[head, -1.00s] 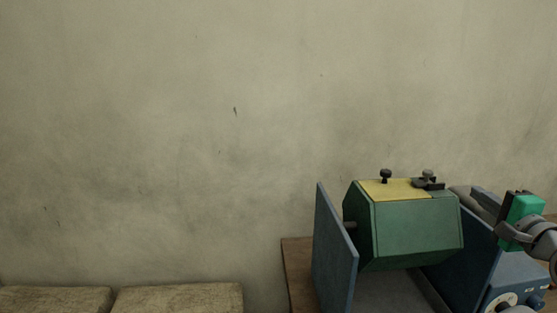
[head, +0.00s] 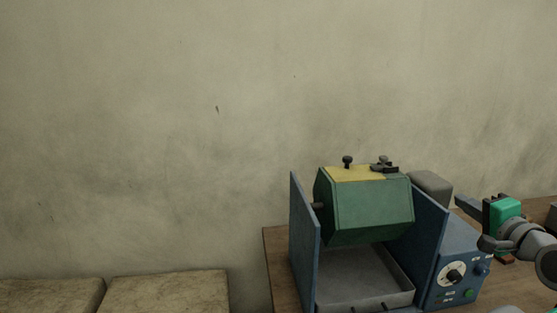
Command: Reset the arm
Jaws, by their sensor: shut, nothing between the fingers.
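My gripper (head: 461,201) is at the right of the head view, pointing left, on my grey and green arm. It is shut and empty. The drum is six-sided with a yellow lid (head: 353,174) and black knobs. It hangs between the blue side plates (head: 305,245) of a machine, above a grey tray (head: 360,283).
The machine's blue control box (head: 455,275) has a dial and buttons. A grey block (head: 430,186) stands behind it. All sit on a brown wooden table (head: 277,262). Tan cushions (head: 165,290) lie at lower left. The wall (head: 150,120) behind is bare.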

